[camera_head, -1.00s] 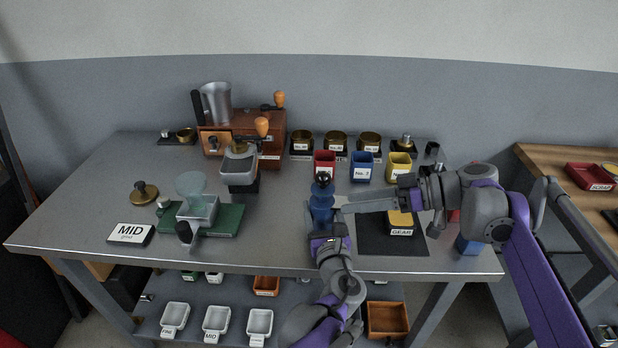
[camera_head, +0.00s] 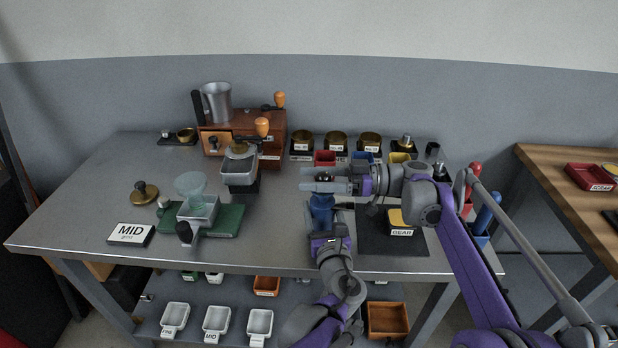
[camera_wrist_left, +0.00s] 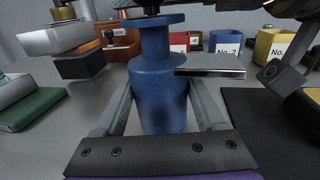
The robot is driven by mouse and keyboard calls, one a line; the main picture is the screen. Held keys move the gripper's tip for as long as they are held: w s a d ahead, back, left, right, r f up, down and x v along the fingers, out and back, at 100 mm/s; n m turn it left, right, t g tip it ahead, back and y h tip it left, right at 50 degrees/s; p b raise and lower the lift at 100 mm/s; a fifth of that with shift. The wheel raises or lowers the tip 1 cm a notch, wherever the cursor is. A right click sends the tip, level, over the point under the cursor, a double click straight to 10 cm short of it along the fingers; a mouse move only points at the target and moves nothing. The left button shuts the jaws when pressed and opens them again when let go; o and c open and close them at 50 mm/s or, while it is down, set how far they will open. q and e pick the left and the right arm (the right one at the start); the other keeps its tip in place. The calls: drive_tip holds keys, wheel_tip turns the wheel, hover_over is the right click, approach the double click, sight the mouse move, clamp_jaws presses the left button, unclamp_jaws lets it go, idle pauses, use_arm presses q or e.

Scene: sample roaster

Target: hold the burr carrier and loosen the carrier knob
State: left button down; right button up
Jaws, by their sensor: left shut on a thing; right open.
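The blue burr carrier (camera_head: 321,214) stands upright near the table's front. My left gripper (camera_head: 322,231) is shut on its body; the left wrist view shows the carrier (camera_wrist_left: 160,92) between the two fingers. The dark carrier knob (camera_head: 324,176) is on its top. My right gripper (camera_head: 318,181) comes in from the right at knob height. It is open, with its fingers on either side of the knob; contact cannot be told. In the left wrist view the knob is mostly cut off at the top edge.
A dark mat (camera_head: 405,241) with a yellow GEAR box (camera_head: 401,229) lies right of the carrier. Red, blue and yellow bins stand behind. A green-based scale or grinder (camera_head: 222,222) and a MID card (camera_head: 131,233) are at left. Bare table lies left of the carrier.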

drive_tip(key=shift+a, duration=0.45)
clamp_jaws()
drive_tip(key=shift+s+d+n+g+h, duration=0.1)
drive_tip(key=shift+s+n+g+h, duration=0.15)
drive_tip(key=shift+n+g, duration=0.7)
drive_tip(key=shift+s+n+g+h, duration=0.1)
drive_tip(key=shift+n+g+h, duration=0.35)
drive_tip(key=shift+g, duration=0.95)
drive_tip(key=shift+s+d+n+g+h, duration=0.1)
drive_tip(key=shift+s+n+g, duration=0.1)
drive_tip(key=shift+n+g, duration=0.85)
